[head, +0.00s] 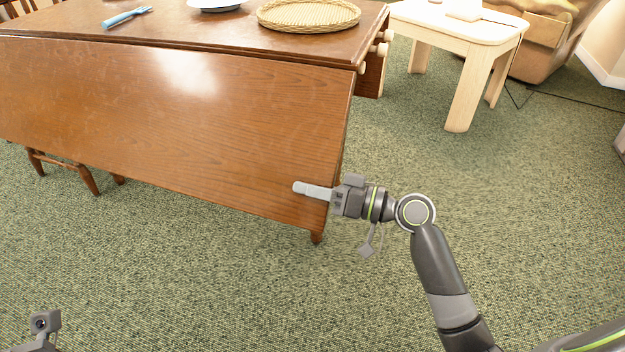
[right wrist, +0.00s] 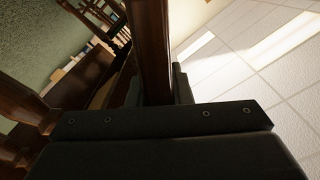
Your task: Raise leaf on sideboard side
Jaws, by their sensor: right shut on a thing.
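The wooden drop leaf (head: 200,125) slopes down from the near side of the brown table (head: 215,38) in the head view. My right gripper (head: 316,191) is shut on the leaf's right edge, close to its lower corner. One pale finger lies over the leaf's face; the other finger is hidden behind it. In the right wrist view the leaf (right wrist: 150,45) shows as a brown board edge-on between the fingers (right wrist: 157,92). My left gripper (head: 45,322) shows only partly at the bottom left, apart from the leaf, and its jaws cannot be made out.
A woven tray (head: 308,14), a plate (head: 215,4) and a blue fork-like utensil (head: 127,17) rest on the tabletop. A chair (head: 75,172) stands partly under the leaf at left. A pale side table (head: 470,27) stands at back right. The green carpet (head: 220,290) in front is clear.

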